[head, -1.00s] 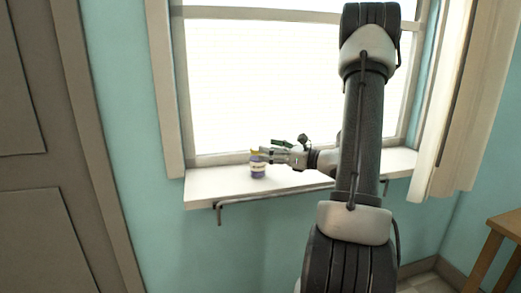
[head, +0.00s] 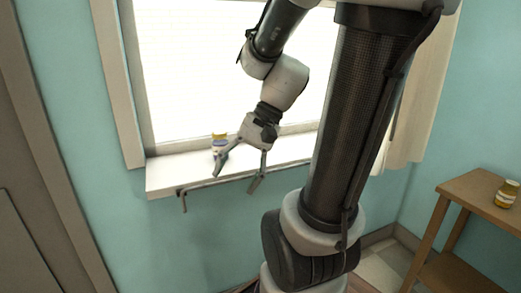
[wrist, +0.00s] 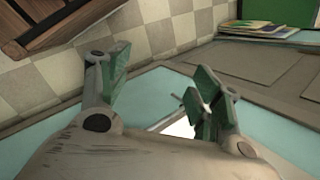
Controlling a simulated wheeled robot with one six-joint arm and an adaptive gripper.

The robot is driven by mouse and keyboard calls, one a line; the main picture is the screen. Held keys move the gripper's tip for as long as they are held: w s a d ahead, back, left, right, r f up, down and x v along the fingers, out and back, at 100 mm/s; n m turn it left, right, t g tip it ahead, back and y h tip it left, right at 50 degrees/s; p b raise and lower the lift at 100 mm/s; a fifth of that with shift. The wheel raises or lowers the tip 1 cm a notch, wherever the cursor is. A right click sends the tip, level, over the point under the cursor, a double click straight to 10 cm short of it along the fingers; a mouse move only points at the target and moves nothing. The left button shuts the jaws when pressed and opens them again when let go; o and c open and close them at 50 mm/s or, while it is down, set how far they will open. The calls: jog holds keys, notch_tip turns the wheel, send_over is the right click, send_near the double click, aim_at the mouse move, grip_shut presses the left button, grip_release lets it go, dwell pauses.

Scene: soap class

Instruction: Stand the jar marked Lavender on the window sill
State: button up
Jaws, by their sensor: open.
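The label's words are too small to read. My gripper (head: 237,179) is open and empty, with its fingers spread and pointing down at the sill's front edge. It is in front of the jar and a little to its right. One finger lies close to the jar's lower front in the picture; I cannot tell whether they touch. In the wrist view, my open gripper (wrist: 162,85) has nothing between its green pads.
A rail (head: 225,180) runs along the sill's front. A curtain (head: 408,125) hangs right of the window. The wrist view shows tiled floor and green items (wrist: 275,12).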

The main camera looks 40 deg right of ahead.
jog(key=s+d+r+n+t+h, duration=0.2)
jog(key=d+r+n+h, duration=0.3)
jog(key=n, duration=0.4)
jog(key=shift+t+h, duration=0.5)
jog(key=shift+d, duration=0.1)
